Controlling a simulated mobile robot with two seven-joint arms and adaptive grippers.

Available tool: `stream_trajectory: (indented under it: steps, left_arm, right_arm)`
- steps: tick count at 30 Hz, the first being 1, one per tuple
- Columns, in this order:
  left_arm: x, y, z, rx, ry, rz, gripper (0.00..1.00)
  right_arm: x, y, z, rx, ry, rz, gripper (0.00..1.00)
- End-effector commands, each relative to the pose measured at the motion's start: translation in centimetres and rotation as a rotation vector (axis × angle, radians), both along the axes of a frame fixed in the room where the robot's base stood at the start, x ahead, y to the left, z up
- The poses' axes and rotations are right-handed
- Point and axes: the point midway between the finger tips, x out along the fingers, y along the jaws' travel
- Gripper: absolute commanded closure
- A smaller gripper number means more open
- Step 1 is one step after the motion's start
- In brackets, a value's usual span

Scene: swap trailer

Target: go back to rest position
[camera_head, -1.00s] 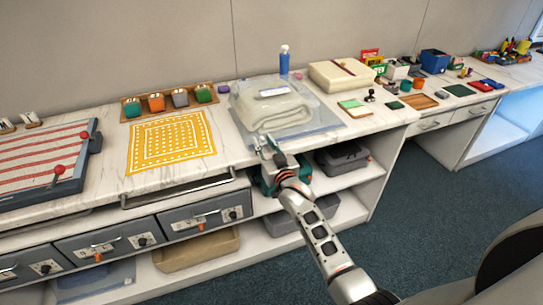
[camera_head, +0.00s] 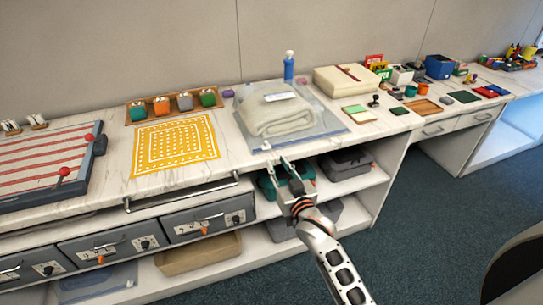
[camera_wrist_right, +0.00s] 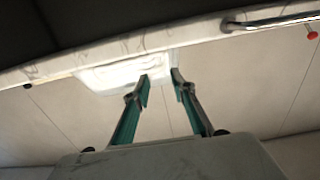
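My right gripper (camera_head: 277,165) is in front of the worktop's front edge, below the folded pale cloth. Its two fingers stand apart with nothing between them. In the right wrist view the right gripper (camera_wrist_right: 160,78) also shows two separated fingers and an empty gap. The folded cloth (camera_head: 275,118) lies on a clear sheet on the counter, apart from the gripper. My left gripper is not in view.
The marble-look worktop (camera_head: 215,172) runs across the scene, with grey drawers (camera_head: 100,246) and open shelves below. A yellow patterned mat (camera_head: 175,144), blue bottle (camera_head: 288,68) and cream box (camera_head: 345,82) stand on it. The blue carpet (camera_head: 425,220) in front is clear.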

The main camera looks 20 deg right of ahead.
Motion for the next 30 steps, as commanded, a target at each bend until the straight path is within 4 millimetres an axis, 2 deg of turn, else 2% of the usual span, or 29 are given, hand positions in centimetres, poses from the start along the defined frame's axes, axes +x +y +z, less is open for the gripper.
stream_trajectory:
  steps: [5,8,11,14,15,19,21,24,27,30]
  left_arm:
    - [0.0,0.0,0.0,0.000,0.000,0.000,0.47]
    - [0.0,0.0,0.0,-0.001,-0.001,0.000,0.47]
    - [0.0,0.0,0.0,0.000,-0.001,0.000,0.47]
    - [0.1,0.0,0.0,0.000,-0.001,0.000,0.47]
    - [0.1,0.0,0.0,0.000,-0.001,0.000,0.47]
    - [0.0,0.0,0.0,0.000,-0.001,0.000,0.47]
    - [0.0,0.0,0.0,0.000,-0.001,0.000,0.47]
    - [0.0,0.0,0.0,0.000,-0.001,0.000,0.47]
    - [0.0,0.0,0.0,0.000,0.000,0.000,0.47]
    - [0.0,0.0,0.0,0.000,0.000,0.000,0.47]
  right_arm:
    - [-0.2,0.0,-0.3,-0.003,0.006,0.001,0.75]
    - [-1.8,-0.1,-2.1,-0.019,0.040,0.008,0.75]
    - [-5.2,0.0,-5.7,-0.054,0.115,0.027,0.75]
    - [-10.4,0.3,-10.0,-0.100,0.218,0.061,0.75]
    - [-12.7,0.5,-11.6,-0.116,0.260,0.078,0.75]
    - [-19.9,1.2,-16.0,-0.165,0.391,0.137,0.75]
    - [-23.4,1.7,-17.6,-0.185,0.450,0.169,0.75]
    - [-27.2,2.2,-19.1,-0.203,0.514,0.205,0.75]
    - [-29.6,2.6,-19.9,-0.213,0.553,0.229,0.75]
    - [-30.6,2.8,-20.2,-0.216,0.568,0.240,0.75]
